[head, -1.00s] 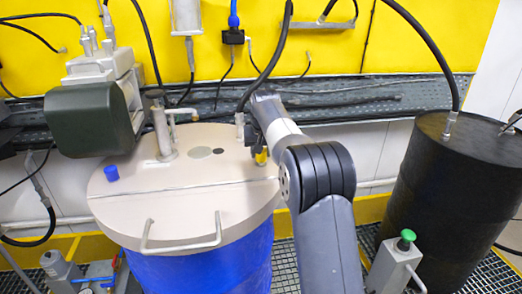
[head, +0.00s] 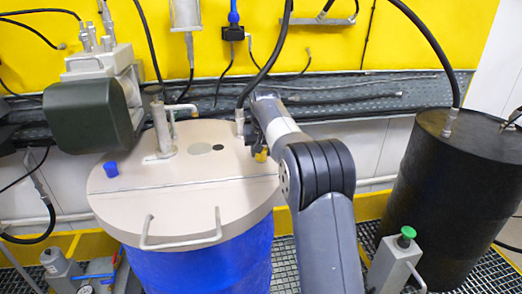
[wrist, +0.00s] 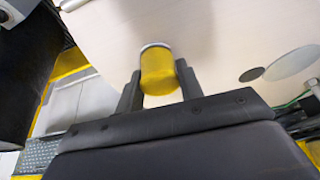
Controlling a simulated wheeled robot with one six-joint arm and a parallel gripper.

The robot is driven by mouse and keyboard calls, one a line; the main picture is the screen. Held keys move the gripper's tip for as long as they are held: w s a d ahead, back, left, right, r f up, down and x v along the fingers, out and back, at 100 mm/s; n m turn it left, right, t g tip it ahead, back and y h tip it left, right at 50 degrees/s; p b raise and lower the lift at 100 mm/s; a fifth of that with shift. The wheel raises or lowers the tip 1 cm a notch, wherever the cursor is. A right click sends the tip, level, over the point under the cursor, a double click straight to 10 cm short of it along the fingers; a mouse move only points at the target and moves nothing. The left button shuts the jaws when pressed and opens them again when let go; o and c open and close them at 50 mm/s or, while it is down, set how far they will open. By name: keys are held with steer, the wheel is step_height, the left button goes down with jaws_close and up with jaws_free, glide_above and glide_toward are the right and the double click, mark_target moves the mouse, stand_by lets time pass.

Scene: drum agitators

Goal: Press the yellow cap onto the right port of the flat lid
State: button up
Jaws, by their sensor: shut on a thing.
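The flat lid (head: 160,205) is a beige disc on the blue drum. A blue cap (head: 111,169) stands near its left edge. The yellow cap (wrist: 160,72) is between the two fingers of my gripper (wrist: 159,88), which is shut on it. In the head view the yellow cap (head: 261,156) shows small at the lid's right edge, partly behind my arm. A pale grey rim shows at the cap's far end, against the lid surface. I cannot tell whether it touches the lid, and no open right port is visible around it.
A dark disc (head: 218,147) and a grey disc (head: 199,149) lie flush in the lid. A handle (head: 182,246) is at the front. A black drum (head: 430,190) and a green-knobbed valve (head: 404,237) stand right.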

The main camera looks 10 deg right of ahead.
steer(key=shift+s+f, duration=0.1)
steer(key=shift+f, duration=0.5)
stand_by(0.3)
steer(key=o, duration=1)
steer(key=shift+o, duration=0.2)
steer(key=shift+r, duration=0.1)
steer(key=shift+r, duration=0.1)
step_height(320, 180, up, 4)
steer(key=p, duration=0.4)
steer(key=shift+r, duration=0.15)
